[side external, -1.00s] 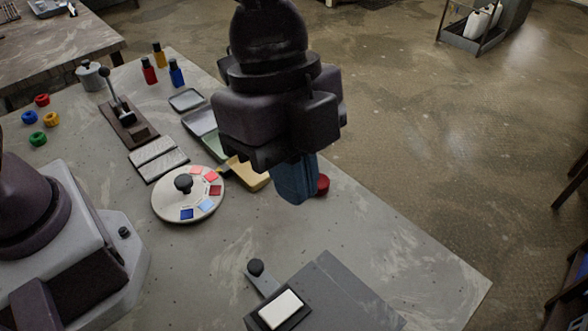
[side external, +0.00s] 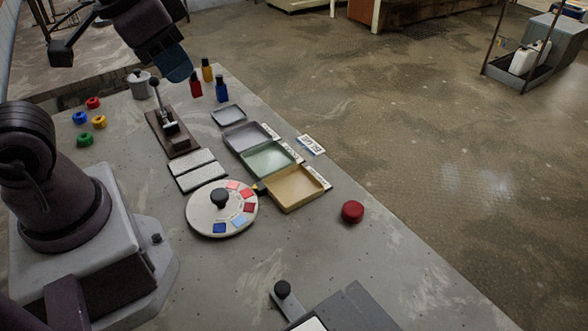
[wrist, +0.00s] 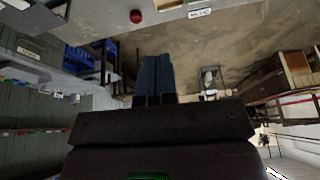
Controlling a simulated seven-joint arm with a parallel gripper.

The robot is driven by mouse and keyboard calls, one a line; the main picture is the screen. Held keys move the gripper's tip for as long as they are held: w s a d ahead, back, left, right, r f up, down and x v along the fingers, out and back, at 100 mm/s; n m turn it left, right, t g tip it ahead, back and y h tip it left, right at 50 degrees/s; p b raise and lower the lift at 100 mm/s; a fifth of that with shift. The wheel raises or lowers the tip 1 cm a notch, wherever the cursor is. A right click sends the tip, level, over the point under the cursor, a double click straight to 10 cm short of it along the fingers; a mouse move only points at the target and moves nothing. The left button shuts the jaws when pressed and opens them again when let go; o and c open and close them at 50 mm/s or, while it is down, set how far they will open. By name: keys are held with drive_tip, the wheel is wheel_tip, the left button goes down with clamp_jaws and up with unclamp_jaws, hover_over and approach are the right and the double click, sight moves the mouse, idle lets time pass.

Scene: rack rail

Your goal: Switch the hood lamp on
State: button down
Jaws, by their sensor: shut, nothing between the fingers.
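I cannot identify a hood lamp for certain in either view. A dark grey box (side external: 352,308) with a white pad (side external: 309,325), cut off by the bottom edge, stands beside a short arm with a black knob (side external: 282,288) in the side external view. A round dial (side external: 205,222) with a black centre knob and coloured patches lies mid-table. A red knob (side external: 352,211) sits near the right table edge. My gripper (side external: 180,74) is raised at the upper left, away from these. Its blue fingers (wrist: 153,76) are together and empty in the wrist view.
Grey, green and tan trays (side external: 268,160) line the right side. A lever on a brown base (side external: 174,138), small bottles (side external: 208,74) and a lidded pot (side external: 139,86) stand at the back. Coloured rings (side external: 84,139) lie at the left. The front table is mostly clear.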

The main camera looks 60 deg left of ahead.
drive_tip(key=shift+s+a+r+n+t, duration=0.3)
drive_tip(key=shift+s+a+r+t, duration=0.15)
drive_tip(key=shift+a, duration=0.15)
drive_tip(key=c, duration=1.7)
unclamp_jaws()
drive_tip(key=shift+s+a+r, duration=0.1)
drive_tip(key=shift+a+r, duration=0.05)
drive_tip(key=shift+r, duration=0.1)
drive_tip(key=o, duration=0.8)
drive_tip(key=shift+r, duration=0.2)
drive_tip(key=shift+o, duration=0.3)
drive_tip(key=shift+m+g+h, duration=0.3)
drive_tip(key=shift+m+g, duration=0.55)
drive_tip(key=shift+m, duration=0.05)
drive_tip(key=d, duration=0.1)
drive_tip(key=w+d+f, duration=0.2)
drive_tip(key=d, duration=0.1)
drive_tip(key=shift+f, duration=0.25)
drive_tip(key=n+g, duration=0.2)
drive_tip(key=g, duration=0.6)
approach(307, 330)
drive_tip(key=x, duration=0.4)
drive_tip(key=s+x, duration=0.1)
drive_tip(key=x, duration=0.3)
drive_tip(key=shift+d+f, duration=0.1)
drive_tip(key=shift+d, duration=0.15)
